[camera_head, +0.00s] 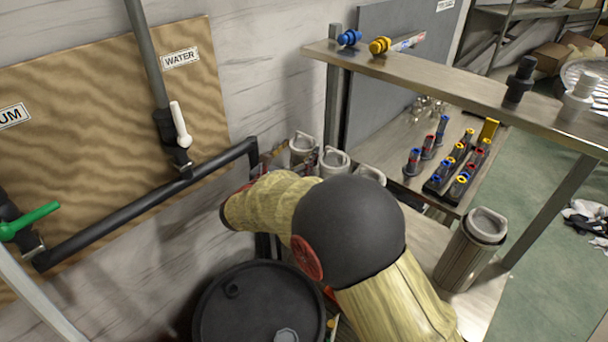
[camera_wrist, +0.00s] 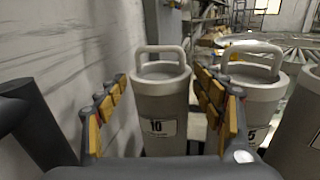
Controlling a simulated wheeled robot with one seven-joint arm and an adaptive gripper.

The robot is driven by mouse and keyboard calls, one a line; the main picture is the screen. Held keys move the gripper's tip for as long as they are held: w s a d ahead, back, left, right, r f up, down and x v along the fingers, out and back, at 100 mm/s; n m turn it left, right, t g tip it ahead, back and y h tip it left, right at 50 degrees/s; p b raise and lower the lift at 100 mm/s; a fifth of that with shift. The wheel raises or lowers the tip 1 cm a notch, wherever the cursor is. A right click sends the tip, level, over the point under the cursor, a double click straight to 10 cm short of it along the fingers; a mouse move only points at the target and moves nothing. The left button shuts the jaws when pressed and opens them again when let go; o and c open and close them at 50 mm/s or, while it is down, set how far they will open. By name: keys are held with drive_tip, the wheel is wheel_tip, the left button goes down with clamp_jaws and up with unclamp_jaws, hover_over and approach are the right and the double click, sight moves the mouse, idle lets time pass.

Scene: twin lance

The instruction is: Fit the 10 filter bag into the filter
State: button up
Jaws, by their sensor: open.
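The filter bag labelled 10 (camera_wrist: 160,105) stands upright in the middle of the wrist view, grey-white with a loop handle on top. My gripper (camera_wrist: 160,88) is open, with its yellow-padded fingers on either side of this bag and no clear contact. A bag labelled 5 (camera_wrist: 262,95) stands to its right, partly behind the right finger. In the head view my arm hides the gripper, and several white handled tops show beyond it, one of them here (camera_head: 303,143); their labels cannot be read. A metal cylinder with a white handled top (camera_head: 470,250) stands apart on the lower shelf.
A wall (camera_wrist: 70,50) runs close to the left finger. Another pale cylinder (camera_wrist: 306,125) is at the right edge of the wrist view. A black drum (camera_head: 258,305) stands below my arm. A metal shelf (camera_head: 470,85) with fittings rises beyond, and black pipes (camera_head: 130,215) run along the wall.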

drive_tip(key=x, duration=0.3)
drive_tip(key=shift+f, duration=0.15)
drive_tip(key=c, duration=1.3)
